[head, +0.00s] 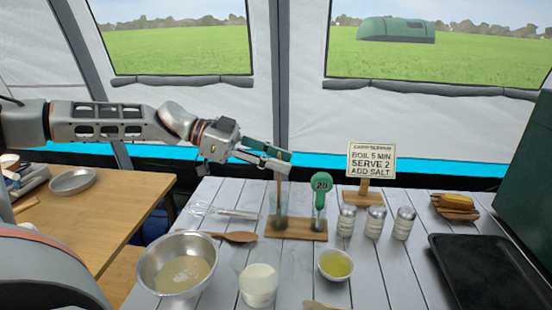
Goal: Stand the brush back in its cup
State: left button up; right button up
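The brush (279,187) is upright, its thin wooden handle running down into a clear cup (272,212) on a small wooden board. Its lower end looks dark inside the cup. My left gripper (281,160) reaches in from the left, with its fingertips at the top of the brush handle. The fingers hide the top of the handle, and whether they press on it is too small to tell. My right gripper is not in view.
Nearby are a wooden spoon (237,237), a metal bowl (177,264), a milk cup (258,283), an oil bowl (335,264), several shakers (375,222), a sign (371,164) and a black tray (487,272).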

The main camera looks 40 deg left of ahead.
pick_arm(q)
jog(key=shift+a, duration=0.15)
jog(key=v, duration=1.1)
jog(key=shift+s+a+r, duration=0.15)
jog(key=shift+s+a, duration=0.1)
jog(key=shift+a, duration=0.05)
dwell(0.9)
